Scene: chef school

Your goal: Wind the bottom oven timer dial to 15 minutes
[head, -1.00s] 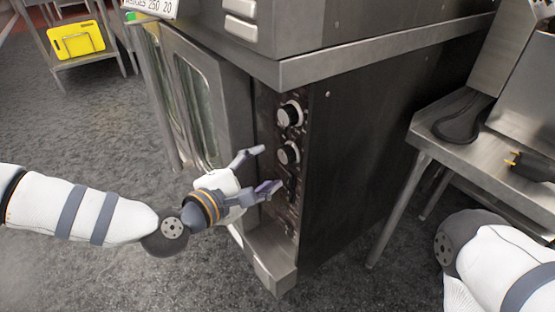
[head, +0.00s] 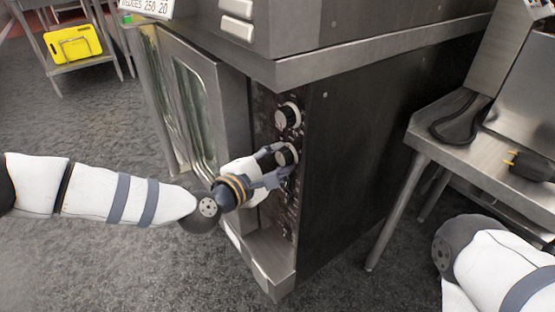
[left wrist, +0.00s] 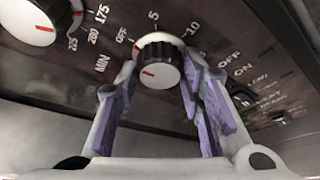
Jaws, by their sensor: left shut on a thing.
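The oven timer dial (head: 286,155) is the lower of two knobs on the oven's dark control panel. In the left wrist view the timer dial (left wrist: 158,66) has a black ribbed rim, a pale face and a red mark pointing left. OFF, 5 and 10 are printed around it, with MIN at the left. My left gripper (head: 277,161) is at this dial, and in the left wrist view its two purple-padded fingers (left wrist: 158,78) are shut on the dial's sides. My right arm shows at the lower right, but its gripper is out of view.
The upper knob (head: 288,116) sits just above, with 175 and 200 markings beside it (left wrist: 40,18). Small switches (left wrist: 245,97) sit below the timer. A steel table (head: 470,150) stands at the right, and the oven's glass door (head: 195,100) is at the left.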

